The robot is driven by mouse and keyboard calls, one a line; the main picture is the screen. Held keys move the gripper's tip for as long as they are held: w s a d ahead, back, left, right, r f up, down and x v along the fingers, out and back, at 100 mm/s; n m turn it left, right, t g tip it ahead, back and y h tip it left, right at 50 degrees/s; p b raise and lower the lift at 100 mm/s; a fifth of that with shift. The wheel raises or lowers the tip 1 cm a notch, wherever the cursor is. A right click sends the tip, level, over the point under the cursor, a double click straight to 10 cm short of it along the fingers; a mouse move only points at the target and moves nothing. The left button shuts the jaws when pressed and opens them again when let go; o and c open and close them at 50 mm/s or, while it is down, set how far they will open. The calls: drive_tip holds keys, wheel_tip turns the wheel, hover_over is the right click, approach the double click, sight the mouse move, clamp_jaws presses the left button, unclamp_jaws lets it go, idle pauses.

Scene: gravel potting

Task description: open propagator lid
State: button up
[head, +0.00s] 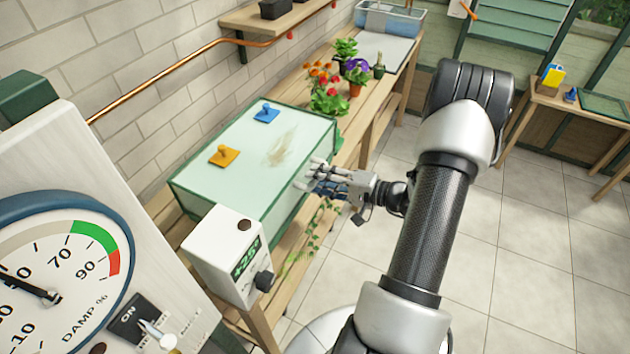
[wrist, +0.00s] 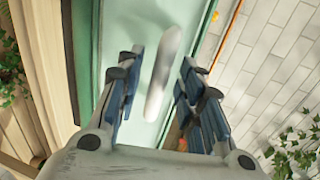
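The propagator (head: 225,190) is a long box with a pale, translucent top and dark green edges, standing on the wooden bench. Its lid looks shut. An orange knob (head: 223,155) and a blue knob (head: 266,113) sit on top, with a brownish smear beside them. My gripper (head: 312,176) is at the lid's right long side. In the wrist view my gripper (wrist: 163,92) has its blue-padded fingers apart. A pale, rounded bar (wrist: 162,75), which looks like a handle, shows between or beyond them against the pale green panel. I cannot tell whether the fingers touch it.
A white control box (head: 228,255) with a green display stands at the propagator's near end. Potted flowers (head: 330,88) stand beyond its far end. A copper pipe (head: 190,55) runs along the brick wall. The tiled floor on the right is clear.

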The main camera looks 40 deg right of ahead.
drive_tip(key=shift+x, duration=0.9)
drive_tip(key=shift+c, duration=0.2)
clamp_jaws()
